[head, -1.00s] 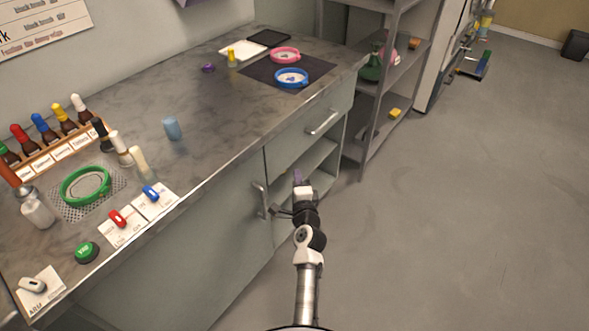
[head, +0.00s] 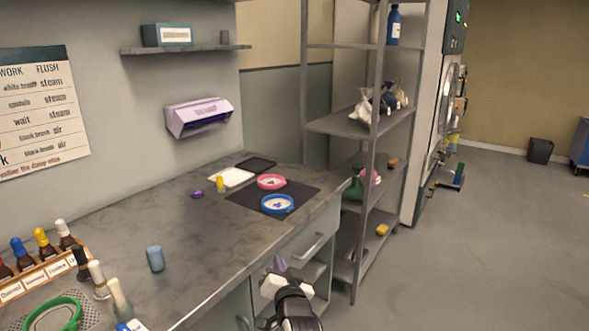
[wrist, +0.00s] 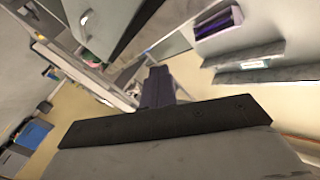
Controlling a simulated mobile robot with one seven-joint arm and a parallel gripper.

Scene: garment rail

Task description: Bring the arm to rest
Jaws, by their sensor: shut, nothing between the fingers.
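My gripper (head: 279,264) is at the bottom middle of the head view, in front of the counter's drawer and open shelf section. Its purple-grey fingers are shut with nothing between them. In the wrist view the closed fingers (wrist: 158,88) point away from the dark wrist plate. My arm comes up from the bottom edge of the head view; most of it is out of frame.
The counter (head: 190,225) holds a blue ring dish (head: 278,204), a pink ring dish (head: 271,182), a blue cup (head: 155,259) and several dropper bottles. A drawer handle (head: 313,247) sticks out near my gripper.

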